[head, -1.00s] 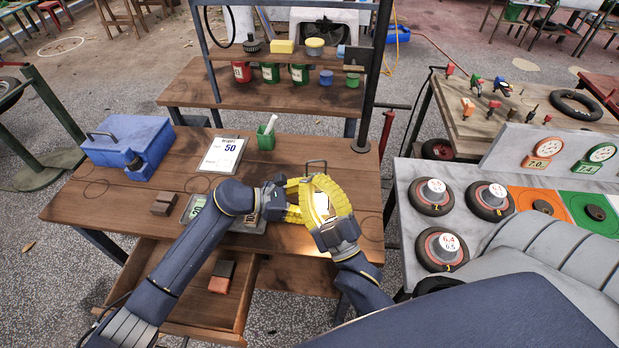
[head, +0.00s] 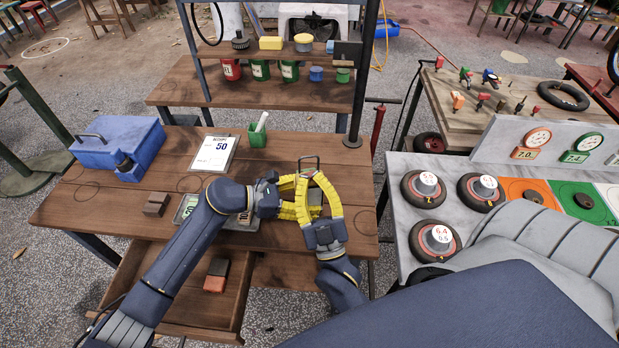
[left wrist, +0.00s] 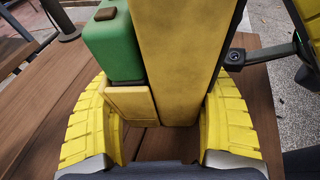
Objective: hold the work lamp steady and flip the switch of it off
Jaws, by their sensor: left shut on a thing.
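The work lamp (head: 314,197) stands near the front right of the wooden table, with a dark handle (head: 308,160) on top. Its face looks grey and unlit. In the left wrist view its yellow body (left wrist: 180,60) lies between the fingers of my left gripper (head: 290,197), which is shut on it from the left. A green block (left wrist: 112,45) with a brown cap is beside the yellow body; I cannot tell if it is the switch. My right gripper (head: 314,178) is at the lamp's front, its yellow fingers apart. They hide part of the lamp.
The drawer (head: 180,300) is open at the front. A grey bench with wheels (head: 440,240) stands to the right.

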